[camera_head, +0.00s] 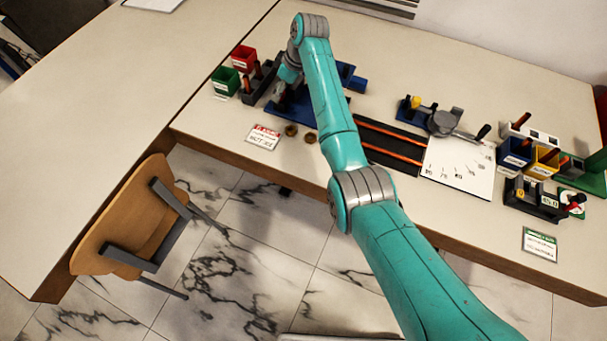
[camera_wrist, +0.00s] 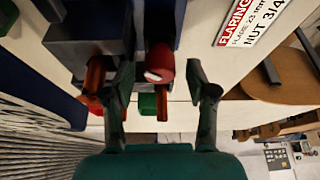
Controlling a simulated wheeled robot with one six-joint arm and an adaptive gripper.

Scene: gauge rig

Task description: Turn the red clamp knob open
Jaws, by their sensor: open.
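The red clamp knob (camera_wrist: 160,62), rounded with a white mark, shows in the wrist view beneath a dark blue part of the fixture. My gripper (camera_wrist: 161,72) is open, with one finger on each side of the knob. There is a visible gap to the right finger; the left finger is closer, and I cannot tell whether it touches. In the head view the blue fixture (camera_head: 305,112) stands at the back left of the bench, and my arm hides the knob and much of the fixture.
Red (camera_head: 243,58) and green (camera_head: 225,80) bins stand left of the fixture. A flaring sign (camera_head: 264,136) and two small brown rings (camera_head: 291,130) lie in front. A chair (camera_head: 135,220) stands before the bench.

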